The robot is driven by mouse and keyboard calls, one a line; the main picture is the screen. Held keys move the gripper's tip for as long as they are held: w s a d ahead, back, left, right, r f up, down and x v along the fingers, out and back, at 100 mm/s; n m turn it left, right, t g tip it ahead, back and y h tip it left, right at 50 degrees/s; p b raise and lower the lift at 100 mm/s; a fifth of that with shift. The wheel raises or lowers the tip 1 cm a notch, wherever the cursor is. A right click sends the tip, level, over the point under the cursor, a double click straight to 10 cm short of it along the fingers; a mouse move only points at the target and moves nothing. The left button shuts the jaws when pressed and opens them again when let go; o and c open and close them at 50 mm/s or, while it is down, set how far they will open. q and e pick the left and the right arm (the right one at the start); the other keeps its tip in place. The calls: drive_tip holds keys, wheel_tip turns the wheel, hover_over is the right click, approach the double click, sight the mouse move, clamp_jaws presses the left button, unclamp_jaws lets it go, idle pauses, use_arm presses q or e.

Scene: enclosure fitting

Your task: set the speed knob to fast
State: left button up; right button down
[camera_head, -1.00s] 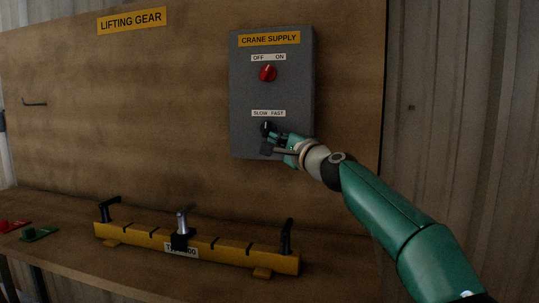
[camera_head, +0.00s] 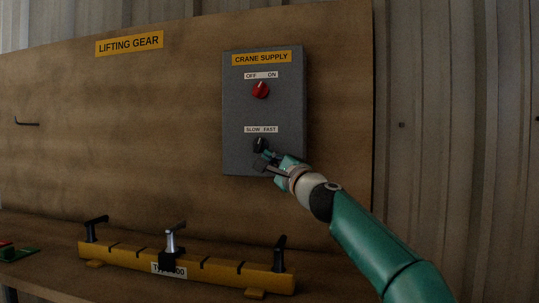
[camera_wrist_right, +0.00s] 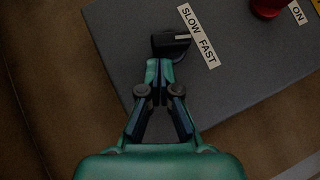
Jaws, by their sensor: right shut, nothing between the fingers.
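The speed knob (camera_head: 260,145) is black and sits under the SLOW FAST label (camera_head: 261,129) on the grey crane supply box (camera_head: 240,110). In the right wrist view the knob (camera_wrist_right: 170,44) has a white mark on the end facing the label (camera_wrist_right: 198,36). The mark seems to lean a little to the FAST side, but the exact setting is hard to tell. My right gripper (camera_head: 263,163) is just below the knob; in the wrist view its shut, empty fingertips (camera_wrist_right: 158,66) are right beside the knob. I cannot tell whether they touch it. My left gripper is not in view.
A red OFF/ON knob (camera_head: 261,90) is above the speed knob. A yellow beam (camera_head: 215,271) with upright handles lies on the bench below. A hook (camera_head: 27,123) is on the board at left. The board around the box is clear.

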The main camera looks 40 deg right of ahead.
drive_tip(key=d+b+v, duration=0.1)
drive_tip(key=b+v, duration=0.1)
drive_tip(key=v, duration=0.4)
drive_tip(key=d+b+v, duration=0.1)
drive_tip(key=b+v, duration=0.2)
drive_tip(key=v, duration=0.3)
drive_tip(key=shift+s+b, duration=0.35)
drive_tip(key=shift+s, duration=0.05)
drive_tip(key=shift+d, duration=0.15)
